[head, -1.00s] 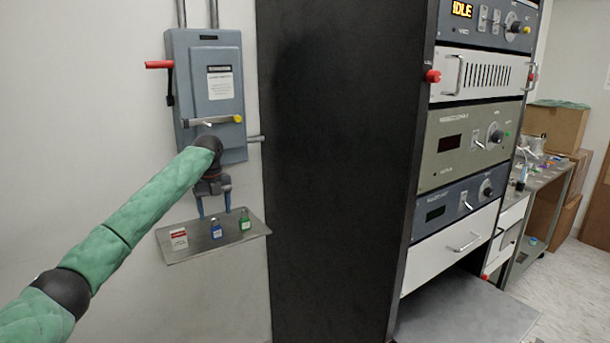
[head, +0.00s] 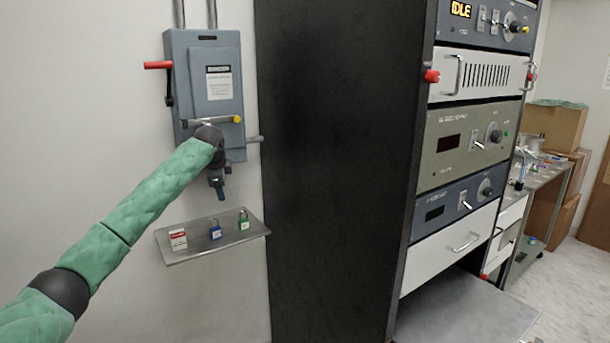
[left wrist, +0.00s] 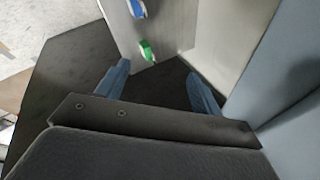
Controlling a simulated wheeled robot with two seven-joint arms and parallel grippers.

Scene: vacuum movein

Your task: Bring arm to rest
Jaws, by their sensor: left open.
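My left arm, in a green sleeve, reaches in from the left in the head view. Its gripper (head: 220,188) hangs in front of the lower part of the grey switch box (head: 215,85), above the small metal shelf. In the left wrist view the two blue fingers (left wrist: 160,85) are spread apart with nothing between them. A blue padlock (head: 215,231) and a green padlock (head: 244,221) stand on the shelf (head: 195,253); they also show beyond the fingers in the left wrist view, blue (left wrist: 137,8) and green (left wrist: 147,49). My right gripper is not in view.
A white and red tag (head: 178,239) is on the shelf. A tall black cabinet side (head: 330,170) stands right of the shelf, with instrument panels beyond.

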